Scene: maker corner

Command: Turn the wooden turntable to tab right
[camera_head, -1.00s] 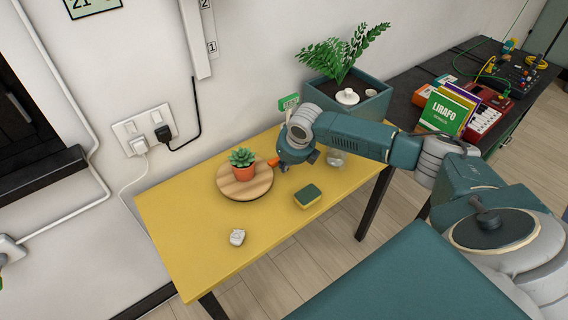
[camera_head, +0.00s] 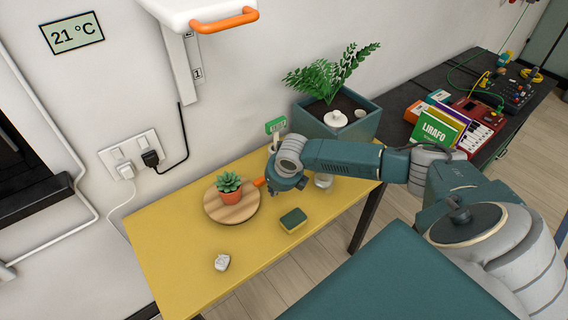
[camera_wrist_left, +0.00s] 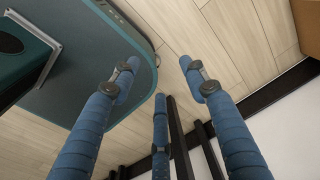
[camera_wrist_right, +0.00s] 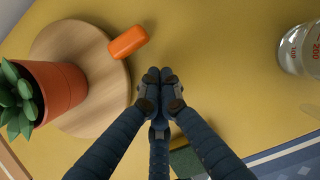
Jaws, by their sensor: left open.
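The round wooden turntable (camera_head: 232,212) lies on the yellow table, with a potted succulent (camera_head: 230,186) on it. Its orange tab (camera_head: 260,182) points to the back right in the head view, close to my right gripper. In the right wrist view the turntable (camera_wrist_right: 95,100) is at left and the tab (camera_wrist_right: 128,42) at upper middle. My right gripper (camera_wrist_right: 160,78) has its fingertips together, empty, beside the turntable and apart from the tab in the picture. In the head view its fingers are largely hidden. My left gripper (camera_wrist_left: 159,68) is open and empty above the floor.
A green and yellow sponge (camera_head: 293,220), a small white object (camera_head: 222,262) and a glass beaker (camera_wrist_right: 300,50) stand around the turntable. The front left of the table (camera_head: 165,250) is clear.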

